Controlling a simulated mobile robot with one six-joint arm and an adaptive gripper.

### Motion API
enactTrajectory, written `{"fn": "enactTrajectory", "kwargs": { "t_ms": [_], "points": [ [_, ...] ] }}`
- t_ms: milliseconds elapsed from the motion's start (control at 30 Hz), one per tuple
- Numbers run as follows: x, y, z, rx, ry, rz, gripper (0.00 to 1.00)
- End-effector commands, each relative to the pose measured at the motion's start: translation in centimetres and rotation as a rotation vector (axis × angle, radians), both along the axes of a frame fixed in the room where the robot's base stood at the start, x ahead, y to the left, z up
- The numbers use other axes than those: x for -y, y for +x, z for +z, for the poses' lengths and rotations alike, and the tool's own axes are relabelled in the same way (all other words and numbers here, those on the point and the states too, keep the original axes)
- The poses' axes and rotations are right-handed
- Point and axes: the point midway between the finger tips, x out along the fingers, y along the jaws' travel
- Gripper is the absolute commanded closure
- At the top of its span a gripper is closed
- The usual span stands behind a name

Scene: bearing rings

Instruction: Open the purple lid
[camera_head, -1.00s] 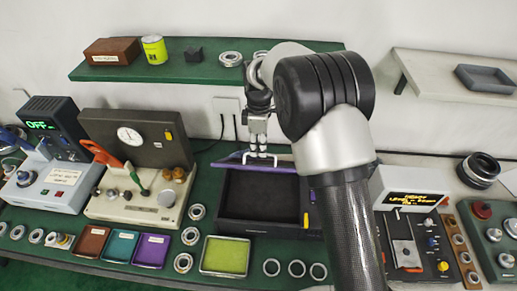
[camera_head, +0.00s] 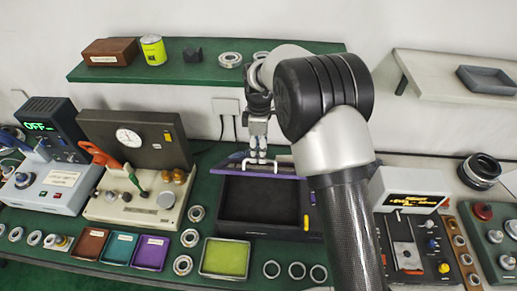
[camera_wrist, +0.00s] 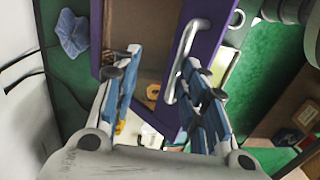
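The purple lid (camera_head: 292,174) shows as a thin, nearly edge-on strip along the back of a dark open-topped box (camera_head: 313,222). A pale bar handle (camera_head: 284,161) sits on it. The dark interior of the box is visible. My gripper (camera_head: 258,155) is at the back edge of the box, by the handle. In the wrist view, the lid (camera_wrist: 187,36) runs between the fingers with the handle (camera_wrist: 183,62) on it. My gripper (camera_wrist: 163,92) is open there, its blue-padded fingers apart. The handle is close to the right finger; I cannot tell whether they touch.
A green shelf (camera_head: 110,72) with several items hangs above at the back. A cream gauge station (camera_head: 115,205) stands left of the box, and a lit display unit (camera_head: 410,205) right. Small trays, including a yellow-green one (camera_head: 225,258), and several rings lie in front.

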Motion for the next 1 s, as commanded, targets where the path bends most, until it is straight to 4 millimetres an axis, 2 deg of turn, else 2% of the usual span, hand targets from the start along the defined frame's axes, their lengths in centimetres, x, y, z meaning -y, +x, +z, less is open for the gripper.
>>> {"fn": "enactTrajectory", "kwargs": {
  "t_ms": [167,267,500,700,833,1000],
  "points": [
    [0.2,0.4,0.8,0.010,-0.002,0.000,0.70],
    [0.1,0.4,2.5,0.010,-0.001,0.000,0.70],
    [0.0,0.5,7.8,0.009,0.000,0.000,0.70],
    [0.0,0.6,11.0,0.006,0.000,0.000,0.70],
    [0.0,0.6,11.9,0.004,-0.001,0.000,0.70],
    [0.0,0.6,12.2,0.002,-0.001,0.000,0.70]
  ]
}}
